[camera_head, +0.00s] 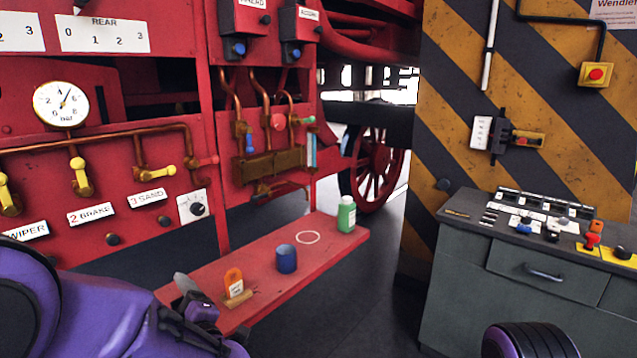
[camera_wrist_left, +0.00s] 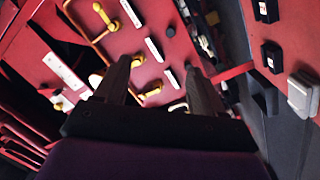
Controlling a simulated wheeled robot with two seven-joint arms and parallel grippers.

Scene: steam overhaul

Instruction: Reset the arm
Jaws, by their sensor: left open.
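My left arm is purple and comes in at the lower left of the head view. Its gripper (camera_head: 188,300) is at the near left end of the red shelf (camera_head: 335,240), left of an orange tag on a small stand (camera_head: 235,286). In the left wrist view the two dark fingers (camera_wrist_left: 160,82) stand apart with nothing between them. Beyond them is the red panel with yellow handles. A ribbed dark purple part of mine, probably of the right arm (camera_head: 530,340), shows at the bottom right. The right gripper itself is out of view.
A blue cup (camera_head: 286,259) and a green bottle (camera_head: 346,215) stand on the shelf. A pressure gauge (camera_head: 61,104) and yellow valve handles (camera_head: 80,177) are on the red panel. A grey cabinet (camera_head: 470,285) stands at right. Dark floor lies between shelf and cabinet.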

